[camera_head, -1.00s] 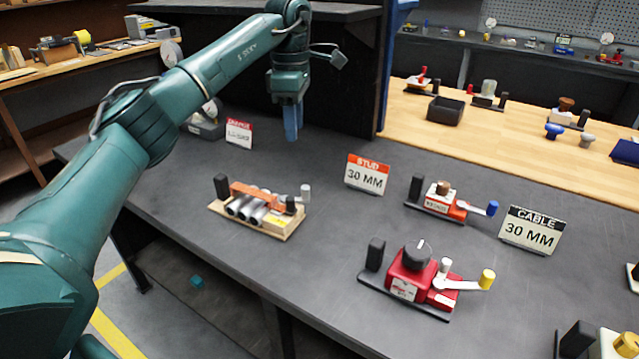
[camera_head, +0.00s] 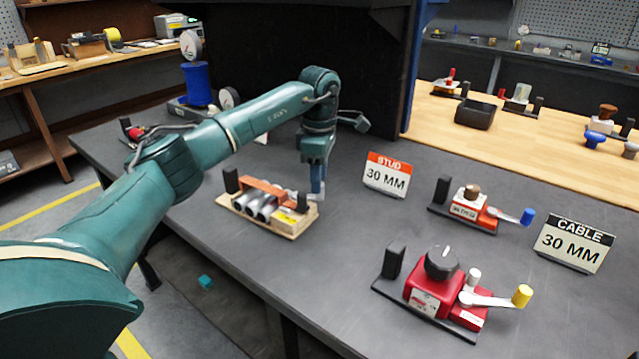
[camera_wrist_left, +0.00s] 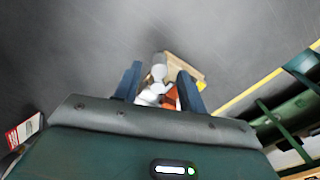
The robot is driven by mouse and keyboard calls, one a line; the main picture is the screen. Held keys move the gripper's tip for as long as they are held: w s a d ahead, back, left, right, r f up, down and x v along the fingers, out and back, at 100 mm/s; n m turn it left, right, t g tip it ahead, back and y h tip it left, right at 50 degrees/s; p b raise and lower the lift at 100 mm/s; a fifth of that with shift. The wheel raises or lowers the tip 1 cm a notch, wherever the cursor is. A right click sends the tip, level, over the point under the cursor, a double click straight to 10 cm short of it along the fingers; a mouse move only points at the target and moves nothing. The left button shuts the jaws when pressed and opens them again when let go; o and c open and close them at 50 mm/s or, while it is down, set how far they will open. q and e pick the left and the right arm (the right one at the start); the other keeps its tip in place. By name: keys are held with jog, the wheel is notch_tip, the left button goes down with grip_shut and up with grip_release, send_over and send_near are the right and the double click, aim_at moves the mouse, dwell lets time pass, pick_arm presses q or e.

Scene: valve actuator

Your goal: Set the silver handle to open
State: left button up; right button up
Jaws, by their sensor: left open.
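The actuator with silver pipes and an orange bar sits on a wooden board (camera_head: 290,228) at the table's front left. Its silver handle (camera_head: 292,194) is at the right end, partly hidden by my left gripper (camera_head: 317,192) in the head view. In the left wrist view the silver handle (camera_wrist_left: 158,72) shows between the two blue fingers of my open left gripper (camera_wrist_left: 158,82). The fingers stand down close around the handle; I cannot tell whether they touch it. My right gripper is not in view.
Red valve units (camera_head: 434,291) and (camera_head: 470,208) with yellow- and blue-tipped levers stand to the right. A STUD sign (camera_head: 386,176) and a CABLE sign (camera_head: 573,243) stand on the table. A blue cylinder (camera_head: 197,85) stands at the back left. Bare table lies between them.

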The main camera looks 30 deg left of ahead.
pick_arm(q)
jog(key=shift+f, duration=1.3)
jog(key=shift+c, duration=0.3)
grip_shut()
